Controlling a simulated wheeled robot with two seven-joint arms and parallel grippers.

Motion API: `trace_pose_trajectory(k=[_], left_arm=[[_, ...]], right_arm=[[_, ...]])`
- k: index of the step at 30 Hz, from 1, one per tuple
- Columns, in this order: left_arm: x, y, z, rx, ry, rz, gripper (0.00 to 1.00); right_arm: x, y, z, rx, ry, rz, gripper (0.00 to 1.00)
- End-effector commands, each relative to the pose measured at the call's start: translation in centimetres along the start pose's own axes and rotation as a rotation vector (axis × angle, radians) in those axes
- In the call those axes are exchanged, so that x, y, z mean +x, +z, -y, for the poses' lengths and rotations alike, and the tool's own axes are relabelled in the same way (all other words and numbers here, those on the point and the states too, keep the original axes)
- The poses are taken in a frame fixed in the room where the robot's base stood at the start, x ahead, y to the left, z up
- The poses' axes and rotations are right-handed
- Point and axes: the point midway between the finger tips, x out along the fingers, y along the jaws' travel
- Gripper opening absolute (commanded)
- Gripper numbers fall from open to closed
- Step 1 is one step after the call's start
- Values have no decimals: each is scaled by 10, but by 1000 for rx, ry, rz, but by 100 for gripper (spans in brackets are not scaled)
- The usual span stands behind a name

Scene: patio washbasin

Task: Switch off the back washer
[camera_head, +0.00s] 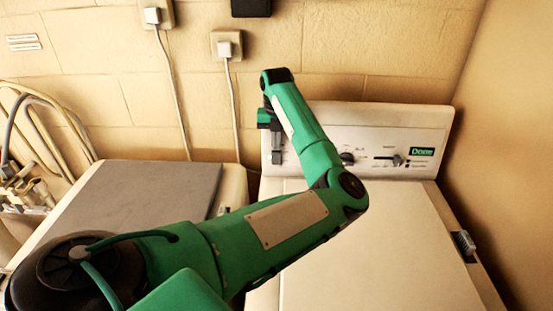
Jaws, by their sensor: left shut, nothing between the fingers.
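A white washer (385,240) stands at the right against the wall, with an upright control panel (320,130) along its far edge. The panel has a dark round knob (347,158), a dark slider-like control (388,160) and a small display (422,151) reading "Done" in green. My left arm reaches across the washer's front left. My left gripper (277,155) is shut and empty, pointing down at the panel's left end. It hides that part of the panel, and I cannot tell whether it touches it. My right gripper is not in view.
A second machine with a grey top (150,190) stands at the left, partly behind my arm. Two plugs with cords (225,50) hang on the brick wall. Hoses and taps (25,185) are at the far left. A wall closes the right side.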

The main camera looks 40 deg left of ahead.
Motion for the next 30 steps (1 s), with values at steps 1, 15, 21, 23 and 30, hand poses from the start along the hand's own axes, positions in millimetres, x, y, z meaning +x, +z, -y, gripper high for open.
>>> trace_pose_trajectory(k=[1, 15, 21, 23, 30], left_arm=[[-7, 0, 0, 0, 0, 1, 0], [-45, 0, 0, 0, -1, 3, 0], [-58, 0, 0, -1, 0, 2, 0], [-59, 0, 0, -1, 1, 2, 0], [-59, 0, 0, -1, 0, 2, 0]], right_arm=[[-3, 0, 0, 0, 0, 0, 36], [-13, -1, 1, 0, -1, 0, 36], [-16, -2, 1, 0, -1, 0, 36], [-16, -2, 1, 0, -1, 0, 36], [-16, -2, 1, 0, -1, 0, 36]])
